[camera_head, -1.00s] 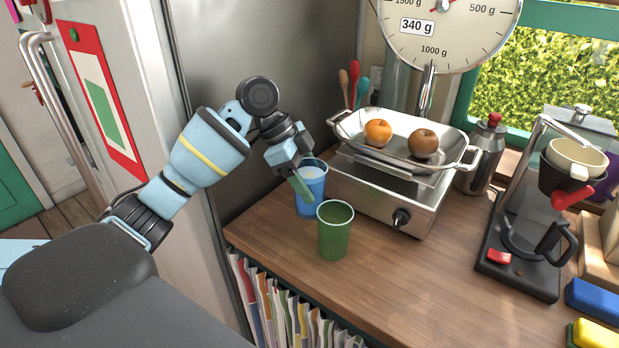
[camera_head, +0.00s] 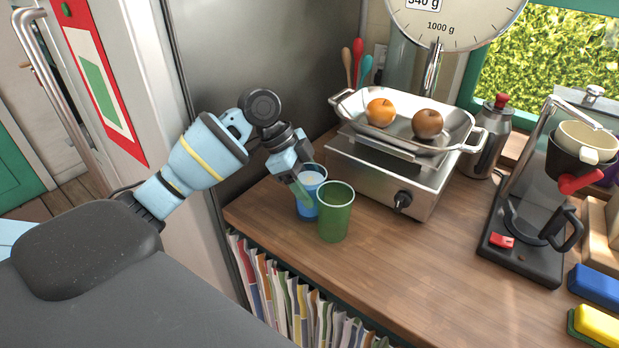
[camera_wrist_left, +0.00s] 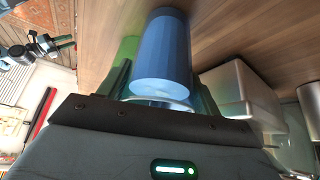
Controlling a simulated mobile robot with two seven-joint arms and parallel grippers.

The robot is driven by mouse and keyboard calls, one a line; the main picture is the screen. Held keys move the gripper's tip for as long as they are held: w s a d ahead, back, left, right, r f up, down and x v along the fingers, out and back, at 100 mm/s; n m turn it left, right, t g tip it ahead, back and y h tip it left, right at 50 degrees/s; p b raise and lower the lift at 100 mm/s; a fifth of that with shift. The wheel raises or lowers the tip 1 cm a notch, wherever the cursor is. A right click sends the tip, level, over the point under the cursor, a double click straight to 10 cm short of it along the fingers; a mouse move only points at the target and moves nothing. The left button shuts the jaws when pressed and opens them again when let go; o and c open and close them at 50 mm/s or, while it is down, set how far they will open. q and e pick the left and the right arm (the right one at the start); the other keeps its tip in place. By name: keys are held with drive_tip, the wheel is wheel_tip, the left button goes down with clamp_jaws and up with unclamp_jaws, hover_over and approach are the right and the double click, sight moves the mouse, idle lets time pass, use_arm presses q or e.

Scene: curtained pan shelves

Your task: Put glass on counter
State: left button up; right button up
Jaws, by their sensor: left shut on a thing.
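The blue glass (camera_head: 311,186) is upright at the counter's left side, with a pale inside. My left gripper (camera_head: 302,192) is shut on it, its greenish fingers at the glass's sides. In the left wrist view the blue glass (camera_wrist_left: 160,55) fills the space between the fingers. A green glass (camera_head: 336,213) stands on the wooden counter (camera_head: 400,270) just right of and in front of the blue one, overlapping it in view. I cannot tell whether the blue glass's base touches the counter.
A metal scale (camera_head: 385,180) with a tray of two fruits (camera_head: 427,124) stands close behind and right. A coffee maker (camera_head: 520,250) and blue and yellow blocks (camera_head: 597,285) are at the right. The counter's front middle is clear. A fridge wall (camera_head: 250,60) is behind my arm.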

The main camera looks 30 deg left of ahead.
use_arm(q)
drive_tip(key=shift+f, duration=0.2)
idle(0.6)
drive_tip(key=o, duration=1.5)
drive_tip(key=shift+f, duration=0.1)
